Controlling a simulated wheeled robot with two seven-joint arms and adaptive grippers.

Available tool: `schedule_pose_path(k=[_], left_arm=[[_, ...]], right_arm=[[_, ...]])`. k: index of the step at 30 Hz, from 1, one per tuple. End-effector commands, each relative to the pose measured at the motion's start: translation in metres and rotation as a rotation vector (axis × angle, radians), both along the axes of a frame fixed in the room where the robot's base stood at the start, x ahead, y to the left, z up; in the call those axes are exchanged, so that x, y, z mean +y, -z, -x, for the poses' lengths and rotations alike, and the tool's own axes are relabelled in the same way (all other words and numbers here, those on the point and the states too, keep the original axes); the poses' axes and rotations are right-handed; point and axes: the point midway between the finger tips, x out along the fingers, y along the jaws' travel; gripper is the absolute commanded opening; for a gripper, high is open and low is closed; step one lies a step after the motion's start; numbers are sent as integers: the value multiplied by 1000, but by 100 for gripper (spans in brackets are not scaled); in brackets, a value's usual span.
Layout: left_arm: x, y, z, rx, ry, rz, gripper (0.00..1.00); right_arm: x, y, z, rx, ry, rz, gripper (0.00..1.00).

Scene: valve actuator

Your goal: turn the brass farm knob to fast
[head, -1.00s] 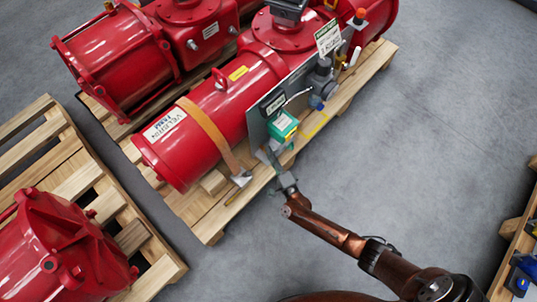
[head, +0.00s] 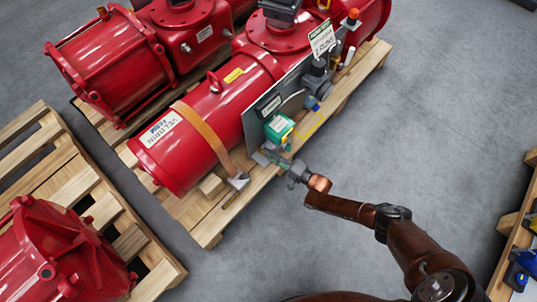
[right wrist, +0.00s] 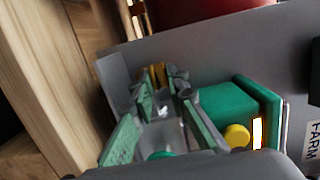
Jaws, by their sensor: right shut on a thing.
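The brass knob (right wrist: 157,76) is a small yellow piece between my right fingertips in the right wrist view, on the grey panel's side. My right gripper (right wrist: 160,88) is shut on it; the pads hide much of it, and its setting cannot be read. In the head view my right gripper (head: 270,156) is at the lower end of the grey panel (head: 253,126), just below the green box (head: 278,128). The knob is too small to make out there. My left gripper is not in view.
The green box with a round yellow button (right wrist: 237,135) is close beside my right finger. A FARM label (right wrist: 312,145) is at the right. The red actuator (head: 200,135) lies on a wooden pallet (head: 208,228).

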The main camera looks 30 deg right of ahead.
Motion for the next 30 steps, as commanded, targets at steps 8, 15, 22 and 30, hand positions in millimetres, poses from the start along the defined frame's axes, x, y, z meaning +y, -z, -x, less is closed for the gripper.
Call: schedule_pose_path(k=[8,15,22,30], left_arm=[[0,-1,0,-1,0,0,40],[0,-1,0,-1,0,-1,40],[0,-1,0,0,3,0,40],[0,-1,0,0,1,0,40]], right_arm=[[6,-7,-2,-14,-8,-8,0],[4,-5,-1,-11,-4,-6,28],[1,-2,0,-5,-1,-3,28],[-15,0,29,-2,0,-1,28]])
